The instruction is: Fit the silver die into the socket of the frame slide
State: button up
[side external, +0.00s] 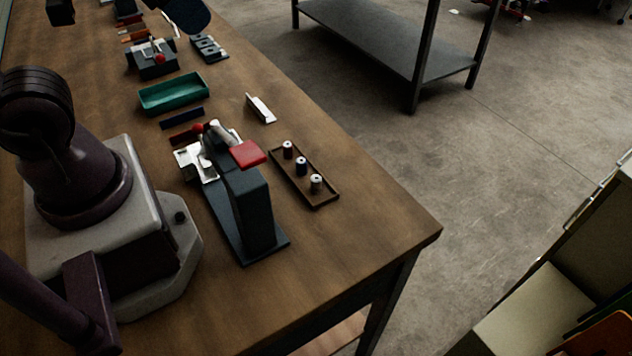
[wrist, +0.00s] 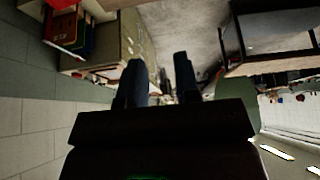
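Three small cylinders stand upright in a narrow brown tray (side external: 325,204) in the side view. The nearest die (side external: 316,183) and the farthest die (side external: 287,149) look pale and silvery, the middle one (side external: 301,165) dark-bodied. Which is the silver die I cannot tell for sure. Left of the tray stands a dark press frame (side external: 250,205) with a red pad. Bright metal parts at its far left, perhaps the frame slide (side external: 190,163), are partly hidden, and I cannot make out the socket. My gripper (wrist: 161,78) shows in the wrist view, fingers apart and empty, away from the table.
A green tray (side external: 173,94), a dark blue bar (side external: 182,118) and a white block (side external: 260,108) lie beyond the press. Further devices (side external: 153,60) crowd the far end of the wooden table (side external: 345,262). Its near right corner is clear.

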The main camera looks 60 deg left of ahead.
jog(key=n+g, duration=0.6)
jog(key=n, duration=1.2)
send_over(316, 178)
notch_tip(316, 178, down, 21)
notch_tip(316, 178, down, 13)
jog(key=shift+r, duration=0.1)
grip_shut()
jog(key=shift+r, duration=0.1)
